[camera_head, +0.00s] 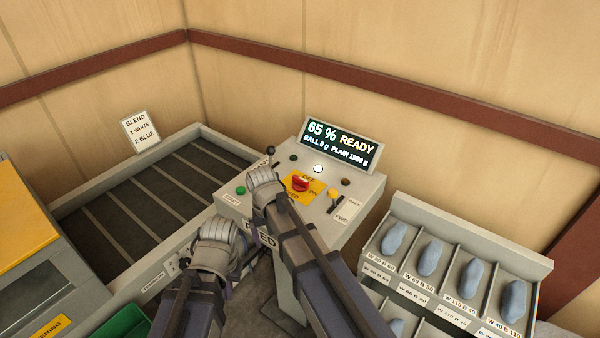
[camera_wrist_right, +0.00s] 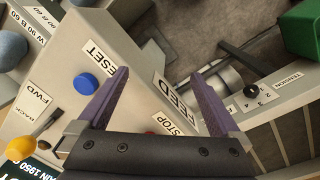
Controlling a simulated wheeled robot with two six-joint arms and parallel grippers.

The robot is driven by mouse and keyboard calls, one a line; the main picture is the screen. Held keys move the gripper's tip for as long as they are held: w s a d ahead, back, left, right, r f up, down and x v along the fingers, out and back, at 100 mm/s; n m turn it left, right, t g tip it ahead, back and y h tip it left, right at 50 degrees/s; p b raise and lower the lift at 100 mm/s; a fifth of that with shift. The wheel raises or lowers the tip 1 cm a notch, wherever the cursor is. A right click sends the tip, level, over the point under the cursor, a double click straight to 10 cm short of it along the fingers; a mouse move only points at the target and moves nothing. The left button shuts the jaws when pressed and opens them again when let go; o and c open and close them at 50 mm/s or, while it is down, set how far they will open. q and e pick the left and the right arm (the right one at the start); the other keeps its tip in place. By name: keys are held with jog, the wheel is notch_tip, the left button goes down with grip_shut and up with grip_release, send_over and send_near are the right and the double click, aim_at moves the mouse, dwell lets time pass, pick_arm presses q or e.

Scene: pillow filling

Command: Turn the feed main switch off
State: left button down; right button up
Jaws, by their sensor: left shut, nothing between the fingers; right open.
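The feed main switch is a red rotary knob (camera_head: 299,184) on a yellow plate (camera_head: 317,187) marked OFF and ON, on top of the grey control console (camera_head: 365,190). I cannot tell which mark the knob points to.
The console also has a green button (camera_head: 241,191), a blue RESET button (camera_wrist_right: 86,84), a yellow-knobbed FWD/BACK lever (camera_head: 334,195) and a lit display (camera_head: 341,145) reading 65 % READY. A rack (camera_head: 470,230) of blue-grey pieces stands right; a slatted bed (camera_head: 150,190) lies left.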

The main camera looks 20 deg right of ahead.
aim_at(300, 178)
jog(key=w+d+r+m+p, duration=0.1)
jog(key=w+d, duration=0.1)
jog(key=w, duration=0.3)
jog(key=w+d+r+m+p, duration=0.2)
jog(key=w, duration=0.3)
jog(key=w+d+r+m+p, duration=0.1)
jog(key=w+d+r+m, duration=0.1)
jog(key=w, duration=0.3)
jog(key=shift+d+r, duration=0.2)
jog(key=shift+d, duration=0.15)
jog(key=w+d+m+p, duration=0.1)
jog(key=w+d, duration=0.1)
jog(key=w+d+r+m+p, duration=0.1)
jog(key=w+d, duration=0.2)
jog(key=w+d+r+m+p, duration=0.1)
jog(key=w+d+m, duration=0.1)
jog(key=w, duration=0.1)
jog(key=shift+w+d+r+y, duration=0.15)
jog(key=shift+d+r+y, duration=0.1)
jog(key=shift+d+y, duration=0.15)
pick_arm(q)
notch_tip(300, 178, up, 8)
pick_arm(e)
jog(key=shift+a, duration=0.1)
pick_arm(q)
jog(key=shift+f, duration=0.2)
pick_arm(e)
jog(key=shift+f, duration=0.2)
